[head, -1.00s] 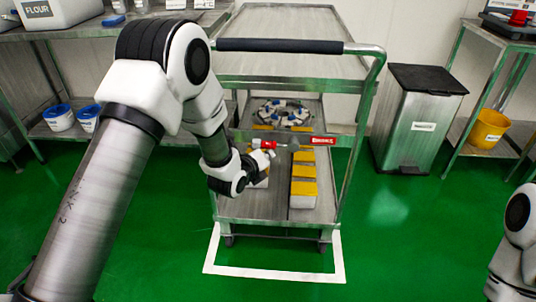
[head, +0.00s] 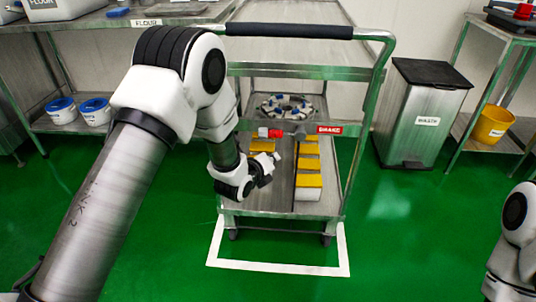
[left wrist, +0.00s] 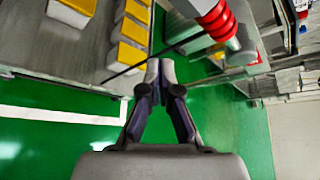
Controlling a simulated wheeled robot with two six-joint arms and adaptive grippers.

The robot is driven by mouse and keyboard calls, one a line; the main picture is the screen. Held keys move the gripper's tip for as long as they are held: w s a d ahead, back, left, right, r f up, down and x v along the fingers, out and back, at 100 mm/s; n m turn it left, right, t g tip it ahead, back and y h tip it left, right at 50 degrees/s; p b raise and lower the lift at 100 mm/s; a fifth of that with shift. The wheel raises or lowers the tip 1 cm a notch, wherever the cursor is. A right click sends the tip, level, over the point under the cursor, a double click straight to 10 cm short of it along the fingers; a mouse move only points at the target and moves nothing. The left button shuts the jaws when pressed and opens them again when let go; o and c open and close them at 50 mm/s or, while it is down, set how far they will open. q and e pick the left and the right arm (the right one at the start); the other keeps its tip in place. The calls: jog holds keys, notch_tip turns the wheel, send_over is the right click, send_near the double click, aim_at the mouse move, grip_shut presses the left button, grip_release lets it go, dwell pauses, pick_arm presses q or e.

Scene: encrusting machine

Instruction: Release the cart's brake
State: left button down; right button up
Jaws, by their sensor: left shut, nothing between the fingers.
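The metal cart (head: 268,207) stands inside a white floor outline, its black push handle (head: 285,31) across the top. The brake lever, with a red and white end (head: 275,133), sticks out left of the red BRAKE label (head: 329,129). In the left wrist view the red and white lever end (left wrist: 218,22) is at the upper right, beyond the fingertips. My left gripper (head: 272,164) is just below the lever in the head view; its fingers (left wrist: 160,70) are shut and empty, seemingly apart from the lever. My right gripper is out of view.
The cart's lower shelf holds yellow-topped boxes (head: 309,181) and a round ring-shaped part (head: 287,107). A waste bin (head: 418,113) stands right of the cart, near a shelf with a yellow bucket (head: 493,124). Green floor in front is clear.

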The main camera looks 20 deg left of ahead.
pick_arm(q)
jog(key=s+d+r+p, duration=0.1)
jog(key=s+d+r, duration=0.1)
jog(key=s+r, duration=0.3)
jog(key=shift+s+d, duration=0.2)
jog(key=shift+s, duration=0.9)
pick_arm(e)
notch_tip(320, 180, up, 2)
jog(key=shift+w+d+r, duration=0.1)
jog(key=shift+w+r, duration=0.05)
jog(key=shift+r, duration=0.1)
